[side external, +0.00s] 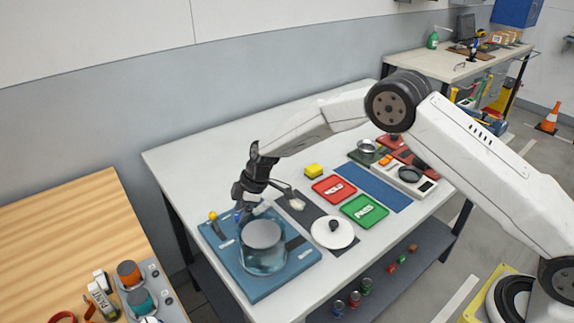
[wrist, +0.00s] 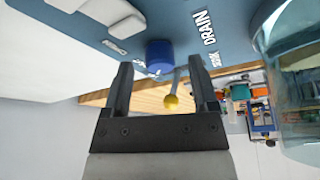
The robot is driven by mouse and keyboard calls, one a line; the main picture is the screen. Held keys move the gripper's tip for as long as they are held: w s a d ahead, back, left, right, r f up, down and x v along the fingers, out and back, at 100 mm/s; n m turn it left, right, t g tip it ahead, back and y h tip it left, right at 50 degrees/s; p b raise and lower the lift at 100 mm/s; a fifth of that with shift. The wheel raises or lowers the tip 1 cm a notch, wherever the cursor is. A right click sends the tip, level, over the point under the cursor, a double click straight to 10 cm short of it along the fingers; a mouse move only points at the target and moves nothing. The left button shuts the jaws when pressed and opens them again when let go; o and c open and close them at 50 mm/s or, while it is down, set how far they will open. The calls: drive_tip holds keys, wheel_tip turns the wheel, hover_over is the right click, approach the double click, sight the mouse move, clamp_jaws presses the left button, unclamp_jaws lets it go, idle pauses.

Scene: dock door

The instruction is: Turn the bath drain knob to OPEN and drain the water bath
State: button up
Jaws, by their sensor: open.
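The water bath is a clear glass vessel (side external: 264,258) on a blue base plate (side external: 289,281); its wall also shows at the right of the wrist view (wrist: 289,90). The blue drain knob (wrist: 159,56) sits on the base plate beside the DRAIN lettering (wrist: 207,38). My gripper (wrist: 160,66) is open, with the knob showing in the gap between its fingertips. I cannot tell whether either finger touches it. In the side external view my gripper (side external: 241,194) is low over the plate's back edge, behind the vessel, and mostly hides the knob. The knob's setting is not readable.
A yellow ball on a rod (side external: 212,216) stands at the plate's left; it also shows beyond the fingers (wrist: 171,102). The table's back is clear.

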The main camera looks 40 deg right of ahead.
drive_tip(key=shift+a+f, duration=0.15)
drive_tip(key=shift+f, duration=0.25)
clamp_jaws()
drive_tip(key=shift+m, duration=0.4)
drive_tip(key=shift+m+t+h, duration=0.3)
drive_tip(key=shift+m+t, duration=0.4)
drive_tip(key=shift+m, duration=0.9)
drive_tip(key=shift+a+m+t+h, duration=0.1)
drive_tip(key=shift+m+t+h, duration=0.3)
drive_tip(key=shift+m, duration=1.4)
